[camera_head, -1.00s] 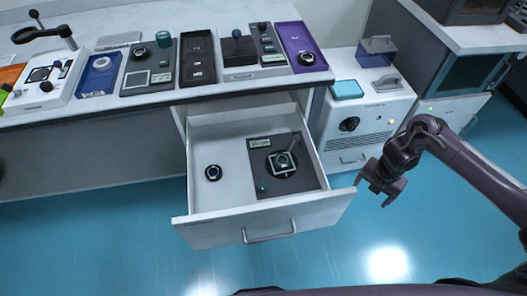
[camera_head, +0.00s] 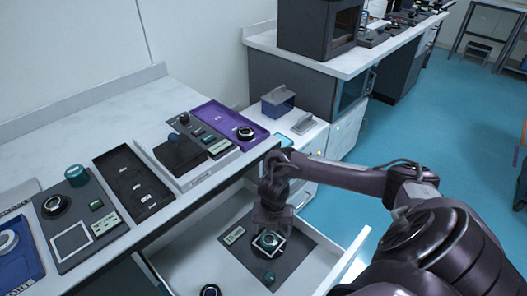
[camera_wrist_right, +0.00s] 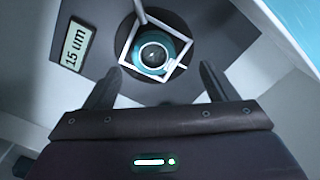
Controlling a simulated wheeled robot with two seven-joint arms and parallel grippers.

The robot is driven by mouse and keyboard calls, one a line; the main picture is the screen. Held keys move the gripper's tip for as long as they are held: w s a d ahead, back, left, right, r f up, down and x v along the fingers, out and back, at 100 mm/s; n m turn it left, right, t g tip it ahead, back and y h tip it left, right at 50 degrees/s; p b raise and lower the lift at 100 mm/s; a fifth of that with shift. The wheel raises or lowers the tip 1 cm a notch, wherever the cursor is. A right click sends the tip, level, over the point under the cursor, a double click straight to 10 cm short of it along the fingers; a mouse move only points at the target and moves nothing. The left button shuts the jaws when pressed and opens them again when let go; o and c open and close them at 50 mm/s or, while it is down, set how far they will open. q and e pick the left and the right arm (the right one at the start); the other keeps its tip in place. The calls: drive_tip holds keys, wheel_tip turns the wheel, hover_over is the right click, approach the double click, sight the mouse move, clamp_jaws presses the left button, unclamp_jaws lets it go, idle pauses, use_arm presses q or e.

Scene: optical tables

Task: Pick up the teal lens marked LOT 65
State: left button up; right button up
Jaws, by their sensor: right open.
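A round lens with a teal rim (camera_head: 269,240) sits in a light square frame on a dark round base inside the open drawer. It also shows in the wrist view (camera_wrist_right: 153,54), with the frame around it. No LOT 65 marking can be read. My right gripper (camera_head: 268,228) is just above the lens, partly covering the frame. In the wrist view the two fingers of my right gripper (camera_wrist_right: 158,82) are spread and empty, on the near side of the lens. My left gripper is not in view.
The open drawer (camera_head: 193,259) holds a dark mat with a "15 um" label (camera_wrist_right: 75,47), a small teal knob (camera_head: 269,278) and a dark round piece (camera_head: 210,291). On the counter above are a purple tray (camera_head: 215,118), a black tray (camera_head: 132,183) and a teal cylinder (camera_head: 76,175).

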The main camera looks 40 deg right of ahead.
sight(269, 239)
drive_tip(key=f, duration=0.4)
drive_tip(key=shift+w+a, duration=0.25)
drive_tip(key=shift+a, duration=0.05)
drive_tip(key=shift+f, duration=0.55)
drive_tip(key=c, duration=1.1)
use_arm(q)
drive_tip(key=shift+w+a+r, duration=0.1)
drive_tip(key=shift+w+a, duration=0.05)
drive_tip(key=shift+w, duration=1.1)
use_arm(e)
drive_tip(key=shift+c, duration=0.3)
drive_tip(key=shift+w+r, duration=0.1)
